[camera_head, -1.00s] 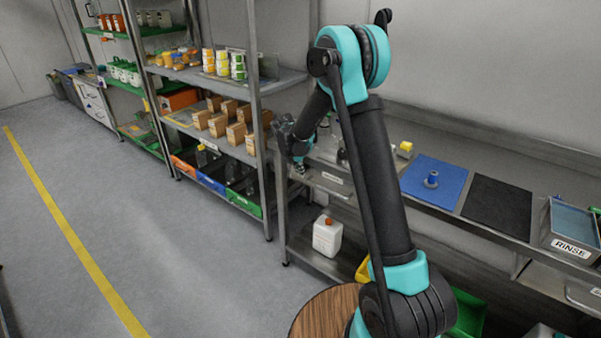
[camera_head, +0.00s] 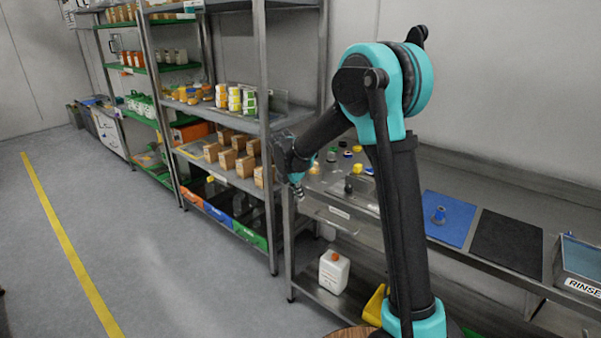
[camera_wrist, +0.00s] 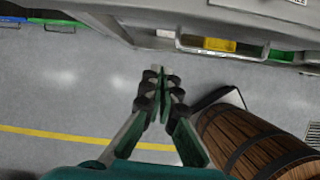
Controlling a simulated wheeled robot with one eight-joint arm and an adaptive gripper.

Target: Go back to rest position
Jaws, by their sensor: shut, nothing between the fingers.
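My gripper (camera_wrist: 160,95) is shut and empty in the wrist view, its fingers together above bare grey floor. In the head view my gripper (camera_head: 297,188) hangs at the end of my bent teal and black arm, in front of the left end of the steel bench (camera_head: 330,210). Its fingertips are small there and point down. It appears clear of the bench and the shelf, though the exact gap cannot be told.
A shelf rack (camera_head: 265,130) with cartons and tubs stands left of the bench. A blue mat (camera_head: 450,210), a black mat (camera_head: 505,243) and a rinse tray (camera_head: 580,262) lie to the right. A white jug (camera_head: 333,272) is below. A wooden barrel (camera_wrist: 250,140) is near my gripper. Floor at left is clear.

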